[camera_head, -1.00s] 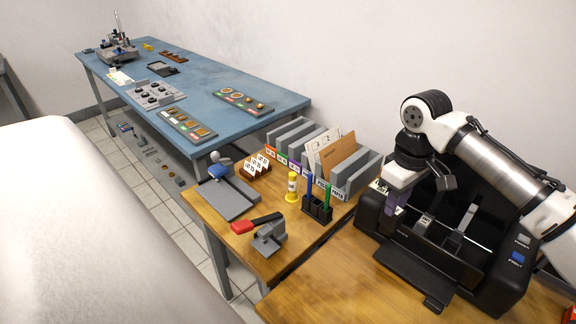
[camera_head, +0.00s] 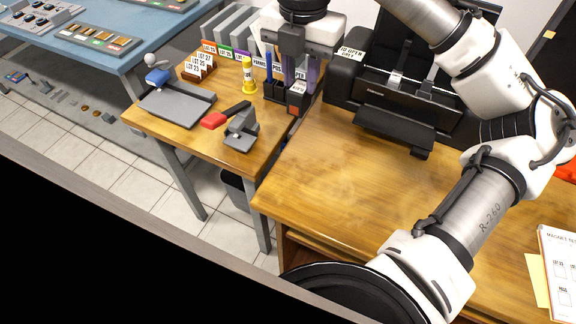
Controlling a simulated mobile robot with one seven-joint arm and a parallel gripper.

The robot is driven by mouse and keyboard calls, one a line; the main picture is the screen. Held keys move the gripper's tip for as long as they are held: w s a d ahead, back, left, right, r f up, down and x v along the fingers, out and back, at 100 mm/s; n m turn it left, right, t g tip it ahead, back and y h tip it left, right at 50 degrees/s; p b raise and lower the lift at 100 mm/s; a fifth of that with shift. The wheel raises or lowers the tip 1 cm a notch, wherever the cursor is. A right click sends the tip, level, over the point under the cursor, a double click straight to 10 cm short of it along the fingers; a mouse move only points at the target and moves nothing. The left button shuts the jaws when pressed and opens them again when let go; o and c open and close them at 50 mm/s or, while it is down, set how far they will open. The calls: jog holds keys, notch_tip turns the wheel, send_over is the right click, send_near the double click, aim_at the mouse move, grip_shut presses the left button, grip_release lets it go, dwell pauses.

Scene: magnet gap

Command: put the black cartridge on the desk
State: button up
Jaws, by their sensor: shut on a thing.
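My gripper (camera_head: 300,80) points down in front of the printer's left side, shut on the black cartridge (camera_head: 297,102). The cartridge is a small dark block with a white label and a reddish lower end; the label is too small to read surely. It hangs below the fingers, and its upper part is partly hidden by them. It appears close to the pen holder; I cannot tell whether they touch. The wooden desk (camera_head: 345,190) has a wide bare top to the right of the cartridge.
The black printer (camera_head: 410,100) stands open at the back of the desk. Papers (camera_head: 560,265) lie at the right.

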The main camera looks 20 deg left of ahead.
notch_tip(320, 180, down, 20)
jog(key=shift+r, duration=0.2)
jog(key=shift+f, duration=0.15)
jog(key=o, duration=0.8)
notch_tip(320, 180, up, 12)
jog(key=shift+r, duration=0.2)
dwell(0.4)
